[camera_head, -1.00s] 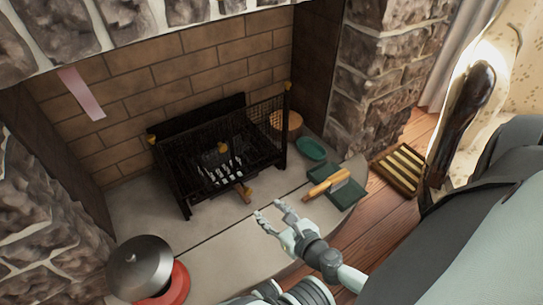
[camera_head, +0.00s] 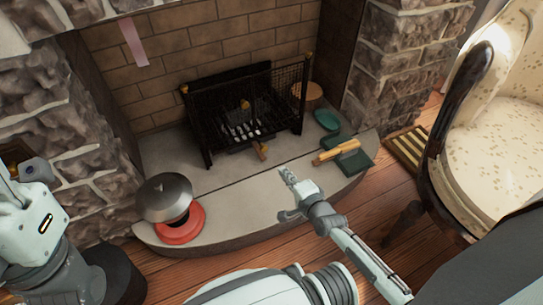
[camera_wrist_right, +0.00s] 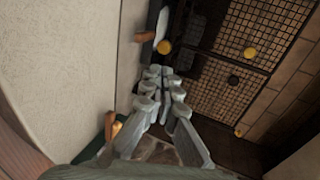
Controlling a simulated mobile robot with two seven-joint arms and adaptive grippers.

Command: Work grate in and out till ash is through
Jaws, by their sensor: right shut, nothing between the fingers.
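The black fire basket (camera_head: 206,128) with mesh sides stands on the hearth slab. Pale strips (camera_head: 240,133) show in its lower middle; I cannot tell whether they are bars or ash. A short wooden handle (camera_head: 263,153) sticks out at its front. It also shows in the right wrist view (camera_wrist_right: 145,37). My right gripper (camera_head: 288,178) is in front of and right of this handle, apart from it. Its fingers are together and empty, as the right wrist view (camera_wrist_right: 165,88) also shows. My left gripper is not visible, only part of that arm at the left edge.
A grey domed lid and red round base (camera_head: 181,228) stand at the hearth's front left. Green blocks with wooden-handled tools (camera_head: 338,150), a teal dish (camera_head: 327,119) and a wood round (camera_head: 307,95) lie right. A patterned chair (camera_head: 500,130) stands far right.

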